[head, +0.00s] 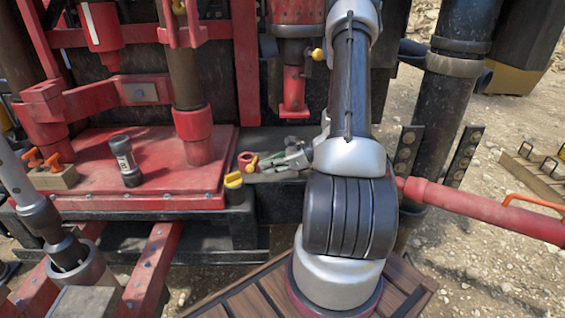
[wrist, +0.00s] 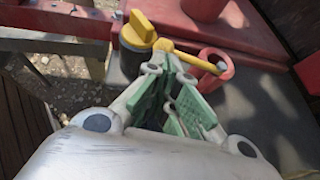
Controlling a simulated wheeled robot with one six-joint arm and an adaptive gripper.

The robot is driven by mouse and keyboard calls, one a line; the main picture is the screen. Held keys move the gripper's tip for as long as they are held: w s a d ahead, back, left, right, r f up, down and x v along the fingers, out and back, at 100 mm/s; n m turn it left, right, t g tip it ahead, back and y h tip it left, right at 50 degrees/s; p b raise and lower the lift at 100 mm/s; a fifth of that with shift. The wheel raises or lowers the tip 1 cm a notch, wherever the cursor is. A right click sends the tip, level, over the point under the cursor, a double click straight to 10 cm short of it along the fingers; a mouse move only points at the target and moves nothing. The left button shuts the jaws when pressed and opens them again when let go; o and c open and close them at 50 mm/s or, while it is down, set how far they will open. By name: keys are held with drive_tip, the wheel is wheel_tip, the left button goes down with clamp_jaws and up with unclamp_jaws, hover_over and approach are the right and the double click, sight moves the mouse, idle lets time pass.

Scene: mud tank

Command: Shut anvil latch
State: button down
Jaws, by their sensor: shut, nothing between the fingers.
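The likely anvil latch is a yellow lever (wrist: 190,56) with a round end at a red ring (wrist: 216,66), beside a yellow-capped black post (wrist: 138,42). In the head view the lever (head: 253,163) is small, between the red ring (head: 244,158) and my gripper (head: 262,165). The yellow cap (head: 233,180) is just left of and below it. My gripper, with green pads, is shut and empty. In the wrist view its fingertips (wrist: 172,62) are close to the lever; I cannot tell if they touch. The fingers hide part of the area below the lever.
A red deck (head: 100,190) with a dark cylinder (head: 125,160) and orange-handled fittings (head: 45,160) lies to the left. A red cylinder (head: 293,100) hangs behind my gripper. A red pipe (head: 480,207) extends to the right. Gravel ground is open at lower right.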

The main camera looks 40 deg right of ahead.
sight(248, 167)
drive_tip(key=shift+x, duration=1.05)
drive_tip(key=shift+w+a+m+t+h, duration=0.15)
drive_tip(key=shift+a+m+t+h, duration=0.35)
drive_tip(key=shift+m+h, duration=0.1)
drive_tip(key=shift+m+t+h, duration=0.6)
drive_tip(key=shift+m+h, duration=0.2)
drive_tip(key=shift+m, duration=0.1)
drive_tip(key=shift+w+a, duration=1.65)
drive_tip(key=shift+a, duration=0.15)
drive_tip(key=shift+r, duration=0.1)
